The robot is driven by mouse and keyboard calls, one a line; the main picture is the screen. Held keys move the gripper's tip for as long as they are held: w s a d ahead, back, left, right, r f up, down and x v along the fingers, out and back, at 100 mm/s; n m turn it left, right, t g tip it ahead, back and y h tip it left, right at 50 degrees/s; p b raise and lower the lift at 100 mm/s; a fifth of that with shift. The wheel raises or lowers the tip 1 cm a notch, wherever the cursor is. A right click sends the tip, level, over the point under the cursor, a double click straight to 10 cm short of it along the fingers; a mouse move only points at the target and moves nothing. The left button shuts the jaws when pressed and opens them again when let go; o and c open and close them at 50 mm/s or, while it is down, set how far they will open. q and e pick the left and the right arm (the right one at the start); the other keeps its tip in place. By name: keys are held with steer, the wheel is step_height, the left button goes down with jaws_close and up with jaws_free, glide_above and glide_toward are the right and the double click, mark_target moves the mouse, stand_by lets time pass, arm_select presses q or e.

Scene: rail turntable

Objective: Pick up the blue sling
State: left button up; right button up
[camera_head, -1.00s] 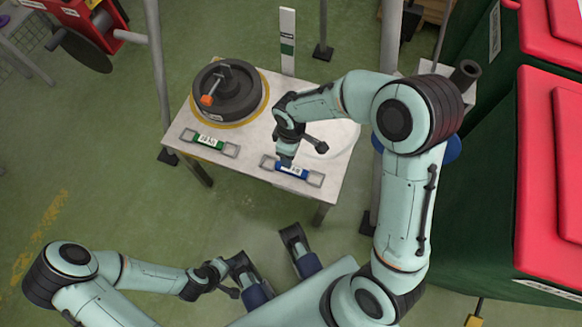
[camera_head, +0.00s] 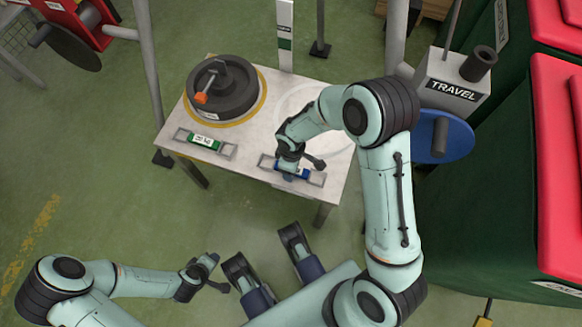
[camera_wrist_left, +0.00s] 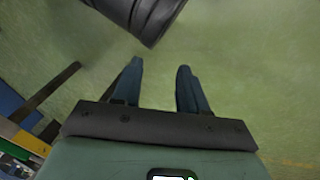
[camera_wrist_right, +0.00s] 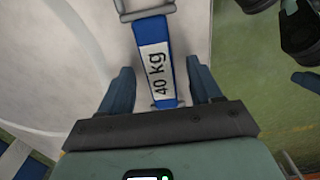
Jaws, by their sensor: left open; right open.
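The blue sling (camera_head: 289,172) lies on the white table near its front right edge, with grey end loops. Part of it is hidden by my right gripper (camera_head: 289,170), which is right above it. In the right wrist view the blue sling (camera_wrist_right: 155,62) has a white label reading "40 kg" and lies between the two fingers of my right gripper (camera_wrist_right: 161,88). Those fingers are open, with gaps to either side of the sling. My left gripper (camera_head: 217,274) is away from the table at the lower left. In the left wrist view it (camera_wrist_left: 160,85) is open and empty over the green floor.
A green sling (camera_head: 204,142) lies to the left on the table (camera_head: 255,155). Behind it stands a dark round weight (camera_head: 222,92) with an orange-tipped lever. A grey "TRAVEL" box (camera_head: 452,85), a blue disc (camera_head: 440,138) and red-lidded bins (camera_head: 560,180) stand at the right.

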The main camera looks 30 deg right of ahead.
jaws_close()
steer(key=shift+r, duration=0.1)
arm_select(q)
steer(key=s+d+r+g+h+p, duration=0.1)
steer(key=s+d+r+p, duration=0.3)
steer(key=s, duration=0.4)
step_height(320, 180, up, 2)
steer(key=shift+s+r+m+g+p, duration=0.25)
steer(key=shift+m+g+p, duration=0.15)
steer(key=shift+g+p, duration=0.5)
arm_select(e)
step_height(320, 180, up, 20)
